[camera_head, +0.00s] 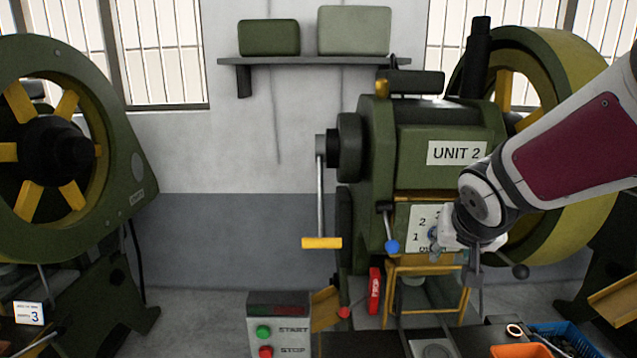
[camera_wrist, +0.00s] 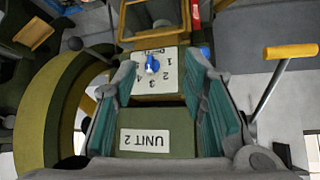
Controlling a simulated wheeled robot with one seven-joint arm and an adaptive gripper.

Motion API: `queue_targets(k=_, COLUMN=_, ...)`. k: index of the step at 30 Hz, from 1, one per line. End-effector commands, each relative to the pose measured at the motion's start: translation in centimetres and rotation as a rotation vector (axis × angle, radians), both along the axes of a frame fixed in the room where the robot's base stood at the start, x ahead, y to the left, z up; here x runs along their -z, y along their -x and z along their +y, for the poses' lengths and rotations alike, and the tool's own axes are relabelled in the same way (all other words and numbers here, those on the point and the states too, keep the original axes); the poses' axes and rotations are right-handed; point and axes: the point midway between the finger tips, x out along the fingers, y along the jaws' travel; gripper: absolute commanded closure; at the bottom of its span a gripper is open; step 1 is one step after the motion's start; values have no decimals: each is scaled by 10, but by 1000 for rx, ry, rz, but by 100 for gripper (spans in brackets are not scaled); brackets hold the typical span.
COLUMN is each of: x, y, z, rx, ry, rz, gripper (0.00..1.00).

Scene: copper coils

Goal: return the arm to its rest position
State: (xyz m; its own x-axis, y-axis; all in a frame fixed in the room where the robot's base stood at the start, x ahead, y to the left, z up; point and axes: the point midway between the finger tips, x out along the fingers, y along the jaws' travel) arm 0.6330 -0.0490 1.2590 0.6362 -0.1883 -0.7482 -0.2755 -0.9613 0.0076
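My arm reaches in from the right in the head view. My gripper (camera_head: 452,248) is in front of the green UNIT 2 machine (camera_head: 440,125), by its white numbered dial plate (camera_head: 418,220). The gripper partly hides the plate. In the wrist view my gripper (camera_wrist: 161,70) is open, its two teal-padded fingers apart with nothing held between them. The blue dial knob (camera_wrist: 152,64) shows in the gap, beyond the fingers. Whether a fingertip touches the machine is hard to tell.
A blue-knobbed lever (camera_head: 391,245) and a yellow-handled crank (camera_head: 321,243) stick out left of the gripper. A START/STOP box (camera_head: 278,328) stands below. An orange bin (camera_head: 520,351) and a blue basket (camera_head: 562,340) are at lower right. Open wall space lies left of the machine.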

Motion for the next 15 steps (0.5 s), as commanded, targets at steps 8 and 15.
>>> queue_targets(k=8, x=-37, y=114, z=15, rx=-58, ry=73, rz=118, gripper=61)
queue_targets(k=15, x=-38, y=196, z=38, rx=-199, ry=2, rz=202, gripper=61)
